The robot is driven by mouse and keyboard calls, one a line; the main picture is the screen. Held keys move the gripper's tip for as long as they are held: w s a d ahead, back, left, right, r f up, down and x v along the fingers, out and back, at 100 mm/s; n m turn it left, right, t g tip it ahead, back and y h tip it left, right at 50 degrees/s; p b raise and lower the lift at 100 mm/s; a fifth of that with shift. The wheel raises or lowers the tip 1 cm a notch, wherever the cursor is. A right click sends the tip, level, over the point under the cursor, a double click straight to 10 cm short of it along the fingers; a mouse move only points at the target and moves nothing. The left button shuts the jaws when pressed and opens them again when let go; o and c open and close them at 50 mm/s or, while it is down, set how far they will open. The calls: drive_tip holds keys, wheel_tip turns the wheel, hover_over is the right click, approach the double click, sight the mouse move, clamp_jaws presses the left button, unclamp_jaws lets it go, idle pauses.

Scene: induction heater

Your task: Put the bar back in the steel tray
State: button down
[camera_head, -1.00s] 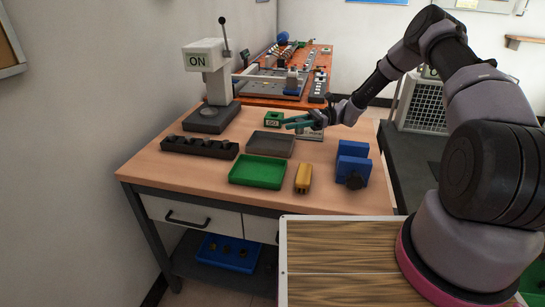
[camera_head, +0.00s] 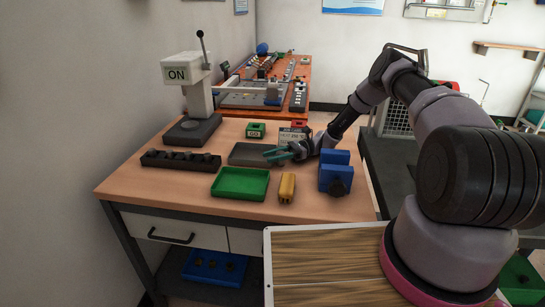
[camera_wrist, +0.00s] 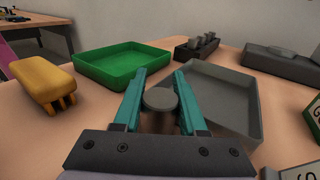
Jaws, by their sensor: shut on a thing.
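The bar is a short grey cylinder (camera_wrist: 160,100) seen end-on in the wrist view. My gripper (camera_wrist: 157,98) is shut on it with its teal fingers at either side. The steel tray is a shallow grey tray (camera_wrist: 232,96) just right of the bar in the wrist view, and it looks empty. In the head view, my gripper (camera_head: 277,154) is at the right part of the steel tray (camera_head: 245,152), with its fingertips overlapping the tray in the picture. I cannot make out the bar there, nor how high it is above the tray.
A green tray (camera_head: 240,184) and a yellow tool (camera_head: 287,187) stand in front of the steel tray. A blue vise (camera_head: 336,174) is to the right. A black rack (camera_head: 181,160) and the ON machine (camera_head: 187,88) are to the left. A green block (camera_head: 255,130) is behind.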

drive_tip(key=shift+c, duration=2.3)
unclamp_jaws()
drive_tip(key=shift+r, duration=0.1)
drive_tip(key=v, duration=1.1)
drive_tip(key=shift+w+d, duration=0.1)
drive_tip(key=shift+d, duration=0.25)
drive_tip(key=shift+d+r, duration=0.1)
